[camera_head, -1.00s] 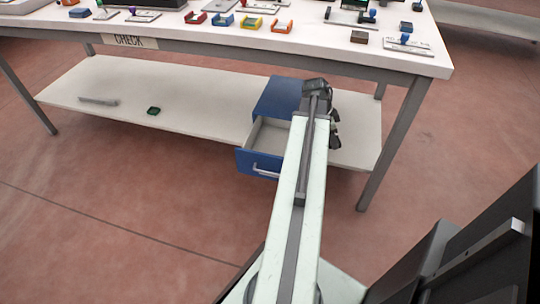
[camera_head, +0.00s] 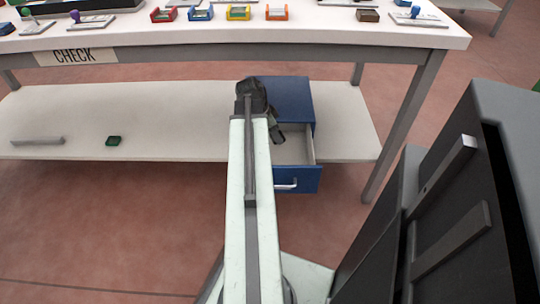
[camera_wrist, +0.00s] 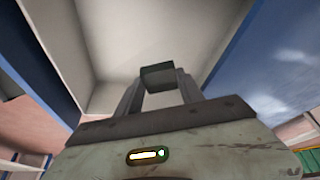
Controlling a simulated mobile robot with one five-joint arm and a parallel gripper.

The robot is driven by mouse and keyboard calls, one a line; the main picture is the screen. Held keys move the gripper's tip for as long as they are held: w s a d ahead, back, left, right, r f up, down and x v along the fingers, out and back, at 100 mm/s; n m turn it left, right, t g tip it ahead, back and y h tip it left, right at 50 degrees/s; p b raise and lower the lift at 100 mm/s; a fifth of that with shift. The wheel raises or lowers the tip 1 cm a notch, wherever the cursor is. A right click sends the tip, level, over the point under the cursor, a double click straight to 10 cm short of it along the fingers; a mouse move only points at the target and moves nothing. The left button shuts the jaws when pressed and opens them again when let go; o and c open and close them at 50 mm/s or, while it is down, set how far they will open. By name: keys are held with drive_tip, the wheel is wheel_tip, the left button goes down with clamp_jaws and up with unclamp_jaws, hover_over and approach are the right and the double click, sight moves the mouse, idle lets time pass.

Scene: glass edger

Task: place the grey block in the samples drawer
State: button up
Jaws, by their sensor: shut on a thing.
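The grey block (camera_wrist: 158,76) is dark and held between the two fingertips of my gripper (camera_wrist: 160,84) in the wrist view. The samples drawer (camera_head: 296,186) is the blue drawer of a small blue cabinet (camera_head: 290,97) on the lower shelf; it is pulled open. In the wrist view the pale inside of the drawer (camera_wrist: 130,40) lies beyond the block, with blue sides left and right. In the head view my gripper (camera_head: 277,133) is at the left part of the open drawer. The block is hidden there. Its height above the drawer floor is unclear.
The white table top (camera_head: 300,36) with several small items overhangs the shelf (camera_head: 190,140). A green block (camera_head: 114,141) and a grey bar (camera_head: 37,141) lie on the shelf to the left. A table leg (camera_head: 400,130) stands right of the drawer.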

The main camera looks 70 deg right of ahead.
sight(278, 156)
wheel_tip(278, 156, down, 10)
drive_tip(key=b, duration=0.9)
drive_tip(key=shift+r, duration=0.2)
drive_tip(key=shift+f, duration=0.25)
drive_tip(key=o, duration=1.5)
drive_tip(key=shift+r, duration=0.1)
drive_tip(key=shift+c, duration=0.2)
